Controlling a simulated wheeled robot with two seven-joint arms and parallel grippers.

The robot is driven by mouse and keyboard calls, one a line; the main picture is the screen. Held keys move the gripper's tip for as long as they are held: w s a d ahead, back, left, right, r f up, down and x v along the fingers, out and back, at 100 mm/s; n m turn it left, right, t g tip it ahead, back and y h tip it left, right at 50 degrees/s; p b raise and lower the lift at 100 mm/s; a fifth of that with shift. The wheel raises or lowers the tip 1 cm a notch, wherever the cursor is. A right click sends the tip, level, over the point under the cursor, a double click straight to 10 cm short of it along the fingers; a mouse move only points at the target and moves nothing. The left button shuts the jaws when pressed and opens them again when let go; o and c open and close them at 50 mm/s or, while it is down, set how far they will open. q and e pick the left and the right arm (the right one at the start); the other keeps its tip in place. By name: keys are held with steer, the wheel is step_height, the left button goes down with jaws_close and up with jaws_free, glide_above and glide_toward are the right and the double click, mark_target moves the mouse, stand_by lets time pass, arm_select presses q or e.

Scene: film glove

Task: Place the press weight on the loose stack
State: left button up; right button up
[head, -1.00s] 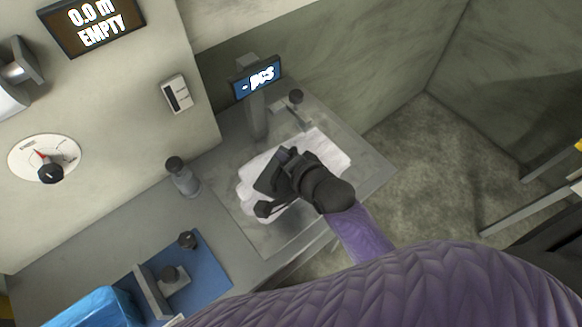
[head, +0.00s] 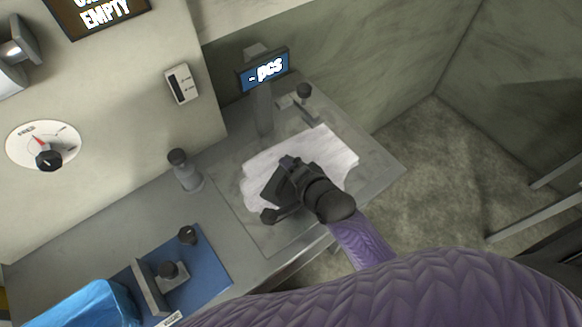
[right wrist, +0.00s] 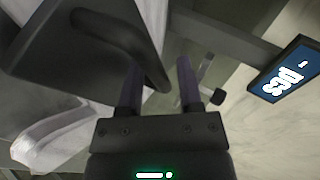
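The press weight (head: 272,190) is a dark slab with a curved handle. It looms close at the left of the right wrist view (right wrist: 55,50). My right gripper (head: 292,178) is over the stack; its two fingers (right wrist: 160,85) stand apart with the handle's end seemingly between them, and it appears shut on the weight. The loose stack (head: 338,152) is a pile of white sheets on a grey plate, partly hidden under the weight and gripper. Whether the weight touches the stack is hard to tell. My left gripper is not in view.
A display reading "- pcs" (head: 264,70) stands on a post behind the stack. A grey cylinder (head: 186,171) stands to the left. A blue board with a fixture (head: 208,268) lies front left.

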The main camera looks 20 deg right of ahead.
steer(key=shift+o, duration=0.2)
steer(key=shift+r, duration=0.15)
steer(key=p+v, duration=0.3)
steer(key=v, duration=0.9)
steer(key=shift+r+p, duration=0.25)
steer(key=shift+p, duration=0.15)
